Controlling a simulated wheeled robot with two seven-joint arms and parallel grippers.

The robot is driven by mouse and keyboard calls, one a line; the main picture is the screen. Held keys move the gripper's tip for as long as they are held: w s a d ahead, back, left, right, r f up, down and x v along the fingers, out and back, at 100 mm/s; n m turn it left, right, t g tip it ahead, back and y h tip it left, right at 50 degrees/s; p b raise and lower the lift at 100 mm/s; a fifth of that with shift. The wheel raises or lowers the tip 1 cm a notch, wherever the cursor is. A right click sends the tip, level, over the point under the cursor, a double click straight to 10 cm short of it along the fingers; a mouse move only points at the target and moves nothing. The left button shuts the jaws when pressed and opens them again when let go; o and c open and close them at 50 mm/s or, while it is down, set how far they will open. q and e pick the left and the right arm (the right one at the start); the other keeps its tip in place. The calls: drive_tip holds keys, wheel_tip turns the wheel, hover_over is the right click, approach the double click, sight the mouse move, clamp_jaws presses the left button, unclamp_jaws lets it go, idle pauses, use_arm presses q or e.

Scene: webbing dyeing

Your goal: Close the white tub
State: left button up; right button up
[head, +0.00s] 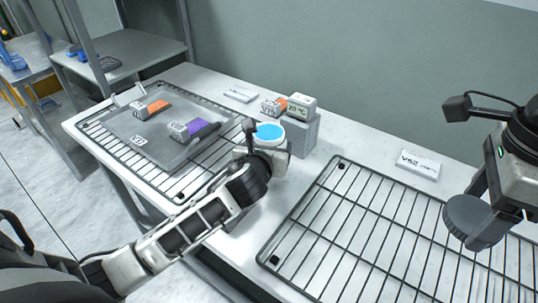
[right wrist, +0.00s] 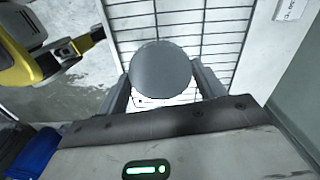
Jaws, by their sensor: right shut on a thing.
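The white tub (head: 283,132) stands near the middle of the bench in the head view, its top open on bright blue contents. My left gripper (head: 262,142) is at the tub's near side; the wrist hides the tub's lower part, and I cannot tell whether its fingers hold the tub. My right gripper (head: 478,205) is shut on a round grey lid (head: 466,216), held over the right wire rack, well apart from the tub. The lid also shows between the two fingers in the right wrist view (right wrist: 160,68).
A grey block (head: 303,136) with a small temperature display (head: 302,105) stands right behind the tub. The wire rack (head: 345,235) at the right is bare. A grey tray (head: 165,152) with orange- and purple-labelled pieces lies on the left rack. A V52 card (head: 418,165) stands at the back.

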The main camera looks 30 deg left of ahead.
use_arm(q)
drive_tip(key=s+r, duration=0.1)
drive_tip(key=r, duration=0.1)
drive_tip(key=s+d+r, duration=0.1)
drive_tip(key=s+r, duration=0.2)
drive_tip(key=shift+s+d+r, duration=0.25)
drive_tip(key=shift+s+r, duration=0.05)
drive_tip(key=shift+r, duration=0.1)
drive_tip(key=v, duration=0.9)
drive_tip(key=shift+s+d+r, duration=0.2)
drive_tip(key=shift+d+r, duration=0.05)
drive_tip(key=shift+r, duration=0.15)
